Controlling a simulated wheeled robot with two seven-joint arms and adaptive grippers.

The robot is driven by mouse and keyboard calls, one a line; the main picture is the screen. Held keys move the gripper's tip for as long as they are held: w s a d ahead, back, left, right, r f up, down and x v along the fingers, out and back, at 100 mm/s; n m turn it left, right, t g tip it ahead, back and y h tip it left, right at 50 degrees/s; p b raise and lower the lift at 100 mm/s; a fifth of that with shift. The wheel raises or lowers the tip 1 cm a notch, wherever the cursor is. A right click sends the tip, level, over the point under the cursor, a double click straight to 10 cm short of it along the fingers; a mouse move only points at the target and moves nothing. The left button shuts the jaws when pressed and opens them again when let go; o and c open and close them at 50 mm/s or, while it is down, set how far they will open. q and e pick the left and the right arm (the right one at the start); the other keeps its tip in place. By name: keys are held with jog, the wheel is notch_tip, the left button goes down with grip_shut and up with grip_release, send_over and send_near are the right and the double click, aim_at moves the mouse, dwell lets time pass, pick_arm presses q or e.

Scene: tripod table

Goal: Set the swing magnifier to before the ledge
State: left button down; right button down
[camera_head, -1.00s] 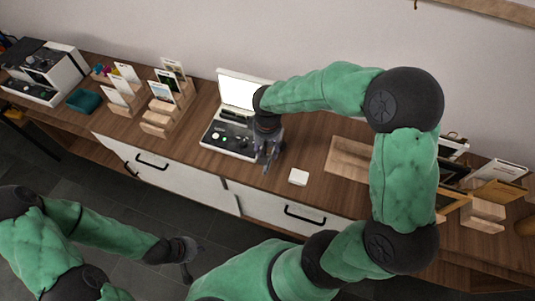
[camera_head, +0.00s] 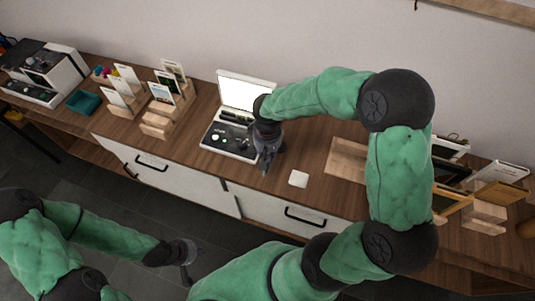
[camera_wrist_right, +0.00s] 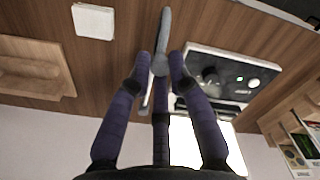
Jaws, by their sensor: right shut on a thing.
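My right gripper (camera_head: 268,162) is over the table between the open white case and a small white square. In the right wrist view my right gripper (camera_wrist_right: 161,65) is shut on a slim grey piece (camera_wrist_right: 163,35), which appears to be the swing magnifier; its lens is not clear to see. In the head view the fingers mostly hide it. My left gripper (camera_head: 188,262) hangs low at the front, away from the table, its jaws too small to read. I cannot tell for sure which thing is the ledge.
The open white case (camera_head: 208,140) with dark panel and knobs is beside the right gripper. A small white square (camera_head: 298,179) and a wooden board (camera_head: 345,160) lie to the right. Card holders (camera_head: 157,123) stand left; frames (camera_head: 500,172) stand far right.

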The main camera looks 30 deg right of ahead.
jog(key=shift+w, duration=0.1)
jog(key=w+a+m+b, duration=0.35)
jog(key=w+m, duration=0.45)
jog(key=w, duration=0.3)
jog(key=w+d+m+p, duration=0.2)
jog(key=w+d+m, duration=0.3)
jog(key=w+m, duration=0.5)
jog(key=shift+w+d, duration=0.2)
jog(key=shift+w, duration=0.2)
jog(key=c, duration=1.1)
grip_release()
jog(key=shift+d, duration=0.1)
jog(key=shift+c, duration=0.2)
jog(key=shift+r, duration=0.15)
